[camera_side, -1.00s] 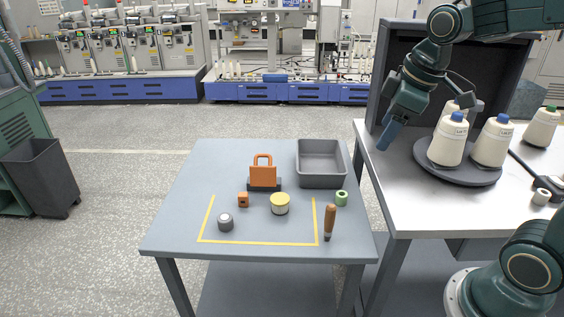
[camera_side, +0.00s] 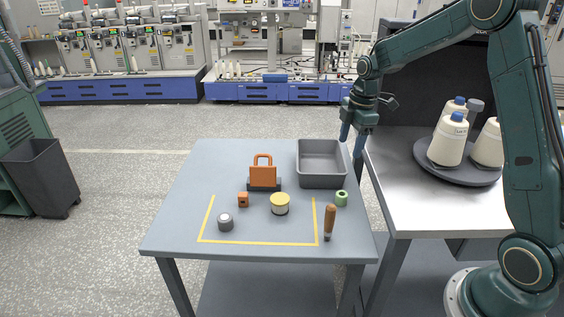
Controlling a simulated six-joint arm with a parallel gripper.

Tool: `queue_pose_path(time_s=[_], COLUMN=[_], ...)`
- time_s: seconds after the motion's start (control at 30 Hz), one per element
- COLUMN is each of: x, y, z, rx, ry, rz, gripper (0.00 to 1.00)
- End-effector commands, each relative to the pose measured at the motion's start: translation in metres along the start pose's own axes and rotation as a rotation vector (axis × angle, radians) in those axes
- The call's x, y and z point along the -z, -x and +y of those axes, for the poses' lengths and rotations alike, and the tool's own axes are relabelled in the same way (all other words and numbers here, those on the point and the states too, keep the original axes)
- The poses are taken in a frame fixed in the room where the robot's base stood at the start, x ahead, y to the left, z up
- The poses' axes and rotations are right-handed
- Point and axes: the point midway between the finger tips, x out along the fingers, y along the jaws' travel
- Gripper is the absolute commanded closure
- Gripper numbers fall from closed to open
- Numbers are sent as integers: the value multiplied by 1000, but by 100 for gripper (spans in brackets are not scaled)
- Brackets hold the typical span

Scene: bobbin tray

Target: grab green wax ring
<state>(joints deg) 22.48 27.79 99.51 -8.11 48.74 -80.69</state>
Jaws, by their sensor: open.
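The green wax ring (camera_side: 341,198) stands on the grey-blue table (camera_side: 180,222) near its right edge. It is a small light green ring with a dark hole. It lies just right of the yellow tape line and above the wooden-handled tool. My gripper (camera_side: 351,150) points down in the air near the right side of the grey bin, above and behind the ring in the picture. It is open with nothing between its fingers, and apart from the ring.
A grey bin (camera_side: 321,184) stands behind the ring. A wooden-handled tool (camera_side: 329,222) lies in front of it. A yellow-topped round tin (camera_side: 280,203), orange block (camera_side: 243,199), orange padlock-shaped item (camera_side: 263,174) and grey roll (camera_side: 225,222) stand leftward. Thread cones (camera_side: 448,140) stand on the right bench.

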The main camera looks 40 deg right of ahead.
Motion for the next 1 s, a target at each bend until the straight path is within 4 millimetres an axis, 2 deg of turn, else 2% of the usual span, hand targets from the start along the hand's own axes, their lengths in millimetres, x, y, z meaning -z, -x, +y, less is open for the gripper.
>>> queue_pose_path(time_s=[0.03, 0.2, 0.4, 0.83, 1.0], x=[-7, -26, -42, -46, -45], y=[-14, -52, -83, -96, -112], z=[6, 24, 34, 36, 34], rx=[16, 53, 79, 87, 88], ry=[27, 132, 217, 245, 245], rz=[2, 14, 27, 32, 32], gripper=[39, 39, 39, 39, 39])
